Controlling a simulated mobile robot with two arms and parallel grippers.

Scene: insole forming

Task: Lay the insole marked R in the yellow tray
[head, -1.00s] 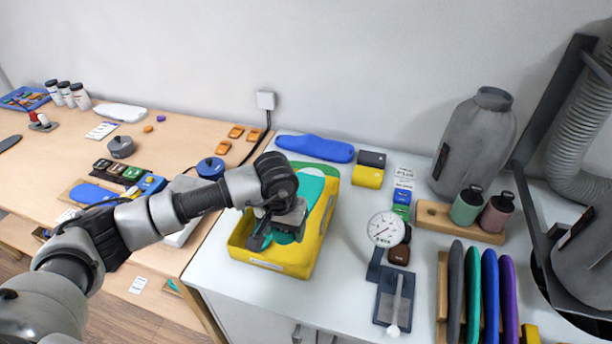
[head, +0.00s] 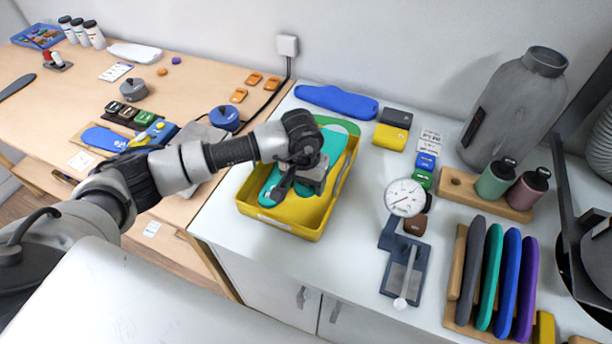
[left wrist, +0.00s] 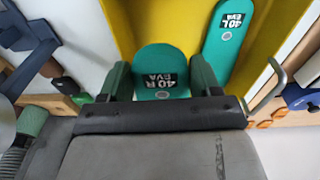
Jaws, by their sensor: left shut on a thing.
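The yellow tray (head: 317,222) stands on the white bench near its left edge. My left gripper (head: 287,183) is over it. In the left wrist view, the gripper (left wrist: 160,78) is shut on a teal insole (left wrist: 160,56) marked 40 R EVA, one finger on each side of its end. A second teal insole (left wrist: 231,30), marked 40 L EVA, lies in the tray (left wrist: 165,18) beside it. In the head view the arm hides part of the tray and the held insole. I cannot tell whether the held insole touches the tray floor.
A blue insole (head: 335,101) lies behind the tray. Dark and yellow blocks (head: 391,134) stand to its right. A dial gauge (head: 405,198) and a rack of coloured insoles (head: 492,275) are farther right. Bare bench lies between tray and gauge.

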